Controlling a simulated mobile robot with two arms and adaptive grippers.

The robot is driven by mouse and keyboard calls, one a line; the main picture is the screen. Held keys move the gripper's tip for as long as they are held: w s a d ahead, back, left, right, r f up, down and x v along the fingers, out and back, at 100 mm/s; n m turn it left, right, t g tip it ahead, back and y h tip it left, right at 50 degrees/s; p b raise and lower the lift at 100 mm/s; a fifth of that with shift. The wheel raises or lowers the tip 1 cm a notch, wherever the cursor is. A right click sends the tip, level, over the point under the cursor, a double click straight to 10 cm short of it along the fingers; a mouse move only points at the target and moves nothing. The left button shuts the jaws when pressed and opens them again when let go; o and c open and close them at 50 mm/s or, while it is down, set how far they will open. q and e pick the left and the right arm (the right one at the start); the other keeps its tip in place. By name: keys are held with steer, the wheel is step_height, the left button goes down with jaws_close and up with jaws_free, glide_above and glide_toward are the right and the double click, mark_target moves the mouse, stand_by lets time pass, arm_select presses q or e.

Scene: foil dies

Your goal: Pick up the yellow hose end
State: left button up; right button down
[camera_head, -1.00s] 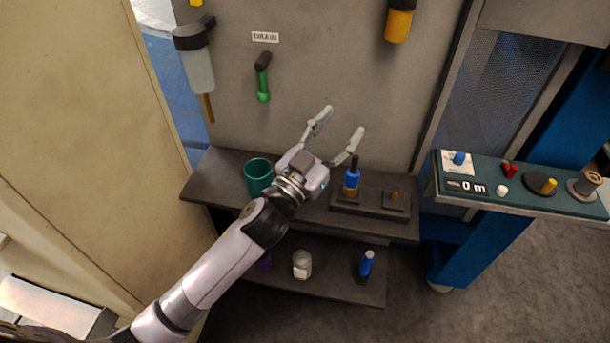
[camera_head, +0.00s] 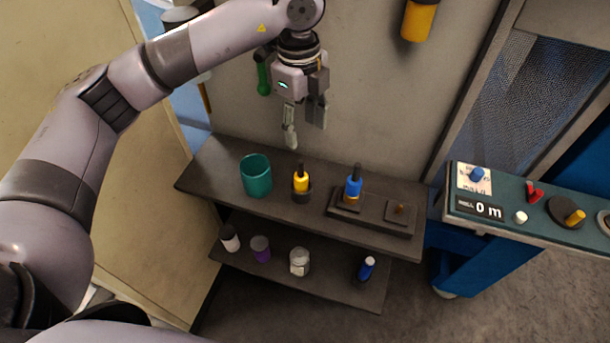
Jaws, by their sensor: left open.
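The yellow hose end (camera_head: 301,182), with a dark thin tip, stands upright in a small dark holder (camera_head: 302,194) on the upper shelf. My left gripper (camera_head: 304,134) is open and empty. It points down above the yellow hose end, clearly apart from it in the picture. How far it is in depth from the hose end I cannot tell. My right gripper is not in view.
A teal cup (camera_head: 256,176) stands left of the hose end. A blue hose end (camera_head: 353,186) stands on a dark block (camera_head: 371,219) to the right. The lower shelf (camera_head: 330,281) holds several small containers. A green-topped console (camera_head: 540,222) is at right.

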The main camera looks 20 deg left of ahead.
mark_target(301, 176)
arm_select(q)
steer(key=shift+y, duration=0.3)
steer(key=f+p, duration=0.1)
steer(key=f, duration=0.6)
steer(key=a+f+p, duration=0.1)
steer(key=f, duration=0.3)
steer(key=shift+f+p, duration=0.15)
steer(key=shift+p, duration=0.2)
step_height(301, 176, down, 5)
steer(key=shift+d+r+p, duration=0.1)
steer(key=shift+r+p, duration=0.05)
steer(key=shift+p, duration=0.75)
steer(key=shift+f, duration=0.45)
steer(key=shift+w, duration=0.1)
jaws_close()
